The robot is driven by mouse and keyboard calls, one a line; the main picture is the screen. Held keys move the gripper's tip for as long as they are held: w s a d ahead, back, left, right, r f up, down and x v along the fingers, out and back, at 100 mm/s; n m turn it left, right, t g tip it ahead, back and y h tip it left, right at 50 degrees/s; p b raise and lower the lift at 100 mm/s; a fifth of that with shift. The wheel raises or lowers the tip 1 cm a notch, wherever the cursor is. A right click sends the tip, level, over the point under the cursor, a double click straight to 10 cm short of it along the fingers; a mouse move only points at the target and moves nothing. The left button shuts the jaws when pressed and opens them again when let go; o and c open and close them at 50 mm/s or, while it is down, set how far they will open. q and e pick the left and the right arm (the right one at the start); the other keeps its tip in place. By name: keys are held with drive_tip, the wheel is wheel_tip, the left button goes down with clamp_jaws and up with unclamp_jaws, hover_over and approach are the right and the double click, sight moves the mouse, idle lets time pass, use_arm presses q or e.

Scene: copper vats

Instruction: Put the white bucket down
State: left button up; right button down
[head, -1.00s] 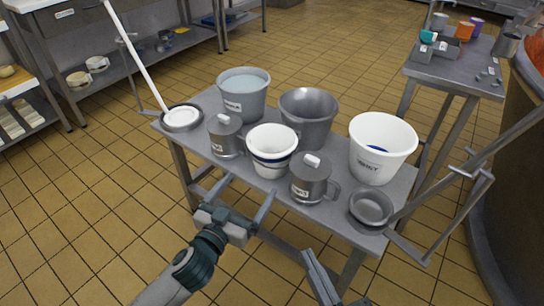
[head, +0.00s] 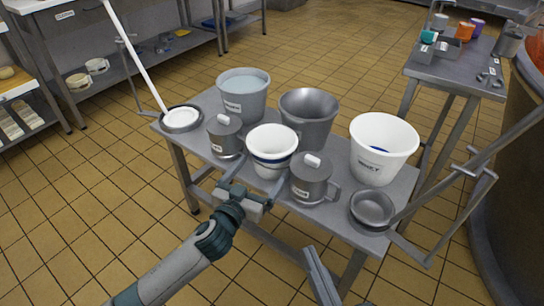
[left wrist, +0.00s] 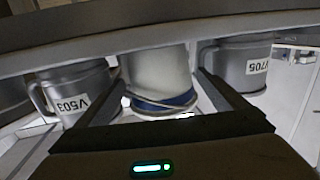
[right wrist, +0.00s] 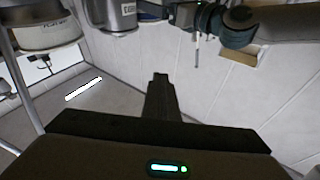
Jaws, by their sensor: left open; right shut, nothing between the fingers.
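A small white bucket (head: 270,155) with blue bands stands upright on the metal table (head: 213,112), between two lidded grey mugs. A larger white bucket (head: 377,166) with a printed label and a blue band inside stands at the table's right. My left gripper (head: 258,178) is open at the near side of the small bucket, one finger to each side. In the left wrist view, the small bucket (left wrist: 160,75) appears upside down between the fingers; contact cannot be told. My right gripper (head: 320,275) is shut and empty, low in front of the table. The right wrist view shows its closed fingers (right wrist: 160,80).
Lidded grey mugs (head: 225,137) (head: 310,180) flank the small bucket closely. Behind stand a grey bucket with pale liquid (head: 243,100) and an empty metal bucket (head: 308,125).

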use_arm(q)
drive_tip(key=shift+f+b+x, duration=0.1)
drive_tip(key=shift+b+x, duration=0.2)
drive_tip(key=shift+x, duration=1)
drive_tip(key=shift+f+b+x, duration=0.15)
drive_tip(key=shift+b+x, duration=0.1)
drive_tip(key=shift+x, duration=1.05)
use_arm(e)
drive_tip(key=shift+s+r+t+y, duration=0.25)
drive_tip(key=shift+s+r+t, duration=0.4)
drive_tip(key=shift+r, duration=0.3)
drive_tip(key=shift+s+r+t+y, duration=0.25)
drive_tip(key=shift+s+r+t, duration=0.35)
drive_tip(key=shift+r, duration=0.35)
use_arm(q)
drive_tip(key=c, duration=0.9)
drive_tip(key=shift+r, duration=0.15)
use_arm(e)
drive_tip(key=shift+w, duration=0.1)
use_arm(q)
drive_tip(key=shift+r, duration=0.35)
drive_tip(key=shift+r+p, duration=1.6)
drive_tip(key=shift+r, duration=3)
use_arm(e)
drive_tip(key=w+d+f+g+h, duration=0.1)
drive_tip(key=w+f+g+h, duration=0.1)
drive_tip(key=f+g, duration=0.4)
drive_tip(key=shift+w+f+g+h, duration=0.35)
drive_tip(key=shift+w+f, duration=0.5)
drive_tip(key=shift+f, duration=1.55)
